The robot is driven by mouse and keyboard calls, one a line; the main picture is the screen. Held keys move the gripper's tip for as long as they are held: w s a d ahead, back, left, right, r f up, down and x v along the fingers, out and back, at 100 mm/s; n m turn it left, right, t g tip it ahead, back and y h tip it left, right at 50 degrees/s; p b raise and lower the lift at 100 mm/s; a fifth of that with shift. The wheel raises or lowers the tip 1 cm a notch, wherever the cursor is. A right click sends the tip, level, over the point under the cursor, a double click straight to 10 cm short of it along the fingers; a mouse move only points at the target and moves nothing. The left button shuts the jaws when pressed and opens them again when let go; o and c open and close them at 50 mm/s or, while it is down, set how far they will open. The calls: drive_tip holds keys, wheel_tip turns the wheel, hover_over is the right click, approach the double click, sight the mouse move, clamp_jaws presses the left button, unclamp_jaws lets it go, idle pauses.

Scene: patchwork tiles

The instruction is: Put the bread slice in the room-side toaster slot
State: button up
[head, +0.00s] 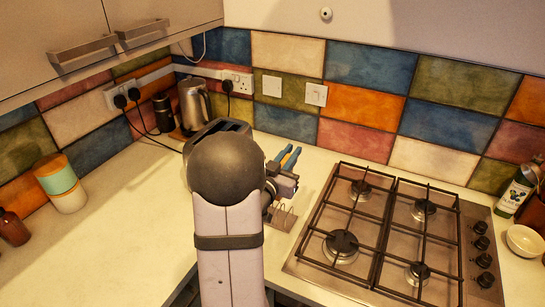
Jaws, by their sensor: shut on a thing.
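My gripper (289,157), with two blue fingers, is just right of the toaster, above the counter. The dark grey toaster (238,126) stands on the counter near the back wall. Only its upper back part shows, with a dark slot opening; my arm's round joint covers the rest, so I cannot tell the slots apart.
A wire rack (284,216) stands on the counter below my gripper. A gas hob (345,243) lies to the right. A steel kettle (195,104) and dark jar (163,113) stand back left with cables. A banded canister (60,183) is far left; the left counter is mostly clear.

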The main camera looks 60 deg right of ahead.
drive_tip(key=w+d+r+p, duration=0.2)
drive_tip(key=w+r, duration=0.1)
drive_tip(key=w, duration=0.5)
drive_tip(key=w+d+r+p, duration=0.2)
drive_tip(key=w+d+r, duration=0.1)
drive_tip(key=w, duration=0.6)
drive_tip(key=w+d+r+p, duration=0.2)
drive_tip(key=w+d+r, duration=0.1)
drive_tip(key=w, duration=0.5)
drive_tip(key=shift+w+r+n, duration=0.25)
drive_tip(key=shift+r+n, duration=0.05)
drive_tip(key=shift+r, duration=0.35)
drive_tip(key=shift+p, duration=0.45)
